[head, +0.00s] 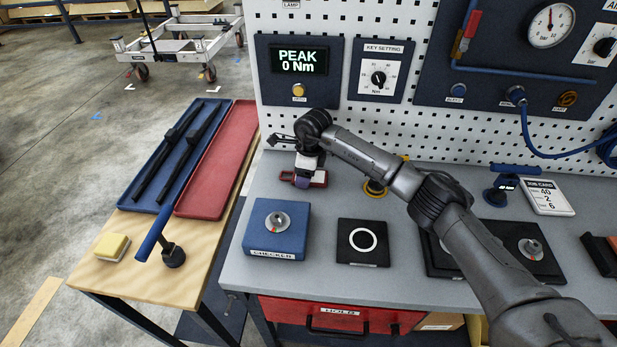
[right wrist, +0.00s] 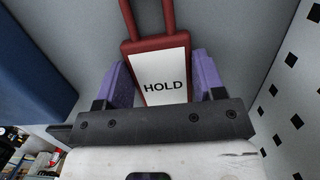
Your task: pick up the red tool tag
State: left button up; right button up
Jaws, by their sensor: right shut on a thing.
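The red tool tag (right wrist: 163,84) has a white face reading HOLD and a red loop at its top in the right wrist view. In the head view, a small red piece (head: 318,179) of it shows under my right gripper (head: 303,181), low over the grey bench near the pegboard. The two purple fingers of my right gripper (right wrist: 161,84) are on either side of the tag and shut on it. I cannot tell whether the tag still touches the bench. My left gripper is not in view.
A blue checker block (head: 276,229) and a black pad with a white ring (head: 362,243) stand in front on the bench (head: 325,210). A yellow-ringed part (head: 375,189) sits right of the gripper. The pegboard (head: 270,120) rises close behind. A side table with blue and red trays (head: 217,160) is left.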

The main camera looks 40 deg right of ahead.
notch_tip(320, 180, up, 9)
jog(key=shift+f+p, duration=0.15)
jog(key=shift+p, duration=0.9)
jog(key=shift+r, duration=0.75)
